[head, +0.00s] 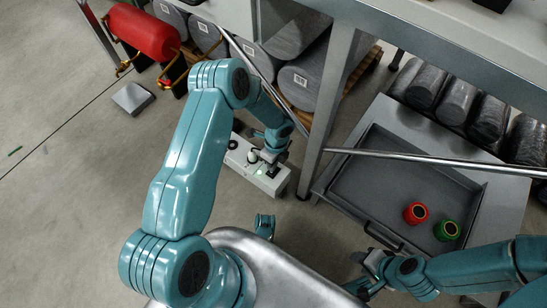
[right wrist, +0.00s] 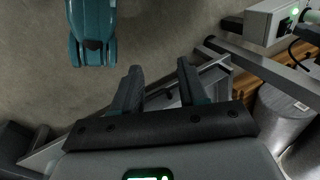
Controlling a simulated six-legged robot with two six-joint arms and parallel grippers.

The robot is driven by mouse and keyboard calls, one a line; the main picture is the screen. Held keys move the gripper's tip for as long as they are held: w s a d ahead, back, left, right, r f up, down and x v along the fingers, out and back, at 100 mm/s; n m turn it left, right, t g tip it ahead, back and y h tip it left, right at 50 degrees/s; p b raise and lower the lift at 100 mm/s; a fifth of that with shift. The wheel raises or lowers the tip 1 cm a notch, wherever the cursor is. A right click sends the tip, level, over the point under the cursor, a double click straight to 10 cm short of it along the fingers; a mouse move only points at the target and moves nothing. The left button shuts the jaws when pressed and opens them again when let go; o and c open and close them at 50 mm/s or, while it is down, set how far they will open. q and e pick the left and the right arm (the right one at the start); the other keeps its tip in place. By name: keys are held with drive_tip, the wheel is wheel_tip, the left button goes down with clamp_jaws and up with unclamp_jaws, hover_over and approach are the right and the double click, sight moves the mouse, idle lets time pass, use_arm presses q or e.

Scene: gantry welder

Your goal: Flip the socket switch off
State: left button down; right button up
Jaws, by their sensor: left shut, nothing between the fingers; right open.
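The socket (head: 240,158) is a long white box on the floor beside the bench leg in the head view. A small green light glows near its right end, and a dark and a pale round part sit on its top. My left gripper (head: 271,170) is shut and empty, pointing down at the right end of the box. It covers part of the top, so I cannot tell contact or the switch's position. The box also shows at the top right of the right wrist view (right wrist: 262,24), its green light lit. My right gripper (right wrist: 158,82) is open and empty, away from the socket.
A grey bench leg (head: 328,110) stands just right of the socket. A grey tray (head: 375,160) with a red spool (head: 416,212) and a green spool (head: 447,230) lies right. Wrapped grey rolls (head: 308,78) lie behind.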

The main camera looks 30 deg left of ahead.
use_arm(q)
drive_tip(key=shift+s+f, duration=0.1)
drive_tip(key=shift+f, duration=0.65)
use_arm(e)
drive_tip(key=shift+w+d+f, duration=0.1)
drive_tip(key=shift+f, duration=0.2)
